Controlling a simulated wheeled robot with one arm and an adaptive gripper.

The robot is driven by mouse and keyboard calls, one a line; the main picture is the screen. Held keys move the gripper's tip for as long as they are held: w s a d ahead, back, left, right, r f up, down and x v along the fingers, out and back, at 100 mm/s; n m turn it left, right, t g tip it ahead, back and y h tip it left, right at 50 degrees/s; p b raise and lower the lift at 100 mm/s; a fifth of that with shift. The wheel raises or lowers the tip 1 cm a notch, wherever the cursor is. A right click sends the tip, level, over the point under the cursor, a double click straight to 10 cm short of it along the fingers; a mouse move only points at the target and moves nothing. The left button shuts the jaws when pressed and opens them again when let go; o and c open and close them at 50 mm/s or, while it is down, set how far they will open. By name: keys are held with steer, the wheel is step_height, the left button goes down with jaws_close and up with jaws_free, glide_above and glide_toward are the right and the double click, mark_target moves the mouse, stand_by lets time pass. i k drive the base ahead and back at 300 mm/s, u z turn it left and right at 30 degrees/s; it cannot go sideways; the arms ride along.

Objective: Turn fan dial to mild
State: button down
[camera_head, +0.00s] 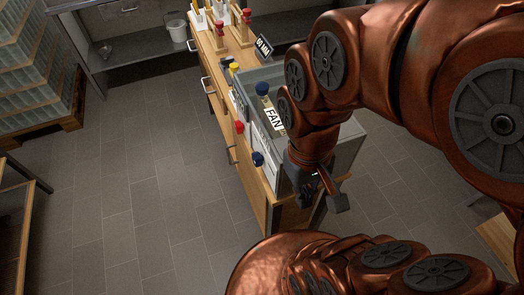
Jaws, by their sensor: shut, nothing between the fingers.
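A box-shaped unit with grey metal sides (350,150) stands at the near end of the wooden bench. A white label reading FAN (273,118) is on it, with a dark blue knob (262,89) just beyond the label. A red knob (239,127) and another dark blue knob (257,159) stick out along its left side. I cannot tell which knob is the fan dial, and no mild mark is readable. My gripper (334,198) is shut and empty, at the near right end of the unit, apart from the knobs. My arm hides part of the unit.
The wooden bench (250,195) runs away from me, with drawer handles on its left side. A dark sign (263,47) and red-topped wooden stands (220,35) are at its far end. A yellow-topped item (234,68) stands nearer. Tiled floor left of the bench is clear.

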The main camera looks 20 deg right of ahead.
mark_target(258, 159)
steer(key=k, duration=0.5)
steer(key=u, duration=1.85)
steer(key=i, duration=0.7)
steer(key=z, duration=0.25)
